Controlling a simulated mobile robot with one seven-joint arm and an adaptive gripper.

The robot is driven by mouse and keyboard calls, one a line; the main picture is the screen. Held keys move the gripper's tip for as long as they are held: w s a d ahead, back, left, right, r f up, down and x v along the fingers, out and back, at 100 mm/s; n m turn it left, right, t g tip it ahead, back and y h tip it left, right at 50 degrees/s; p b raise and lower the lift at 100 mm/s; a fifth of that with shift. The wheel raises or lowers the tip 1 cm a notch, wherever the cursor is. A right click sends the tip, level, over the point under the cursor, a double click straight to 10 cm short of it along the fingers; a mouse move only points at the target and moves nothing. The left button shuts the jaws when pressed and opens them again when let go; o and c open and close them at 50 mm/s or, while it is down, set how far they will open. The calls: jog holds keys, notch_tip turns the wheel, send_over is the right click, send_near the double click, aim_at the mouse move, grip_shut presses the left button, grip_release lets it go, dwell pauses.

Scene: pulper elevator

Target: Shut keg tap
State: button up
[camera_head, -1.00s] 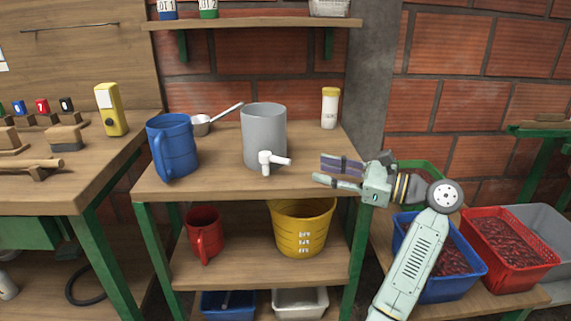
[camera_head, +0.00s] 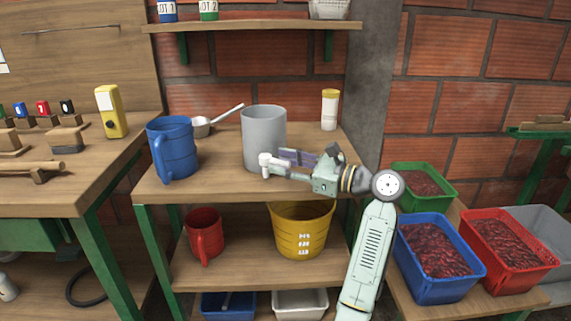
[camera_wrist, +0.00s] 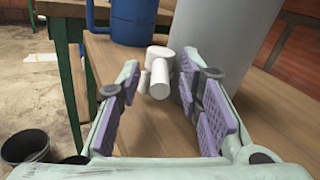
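The grey keg (camera_head: 263,135) stands upright on the workbench's wooden top, and it also shows in the wrist view (camera_wrist: 210,45). Its white tap (camera_head: 265,160) sticks out from the lower front. In the wrist view the tap (camera_wrist: 159,80) lies between the ends of my fingers, with its stubby lever pointing towards the camera. My gripper (camera_head: 278,163) is open and reaches in from the right at tap height. Its fingers are on both sides of the lever, with visible gaps. In the head view the fingers hide most of the lever.
A blue jug (camera_head: 172,148) stands left of the keg, with a white ladle (camera_head: 202,126) behind it. A yellow-capped bottle (camera_head: 330,110) stands at the back right. A yellow bucket (camera_head: 302,230) and red jug (camera_head: 204,235) sit on the shelf below.

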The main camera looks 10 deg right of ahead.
jog(key=shift+c, duration=0.3)
grip_shut()
dwell(0.5)
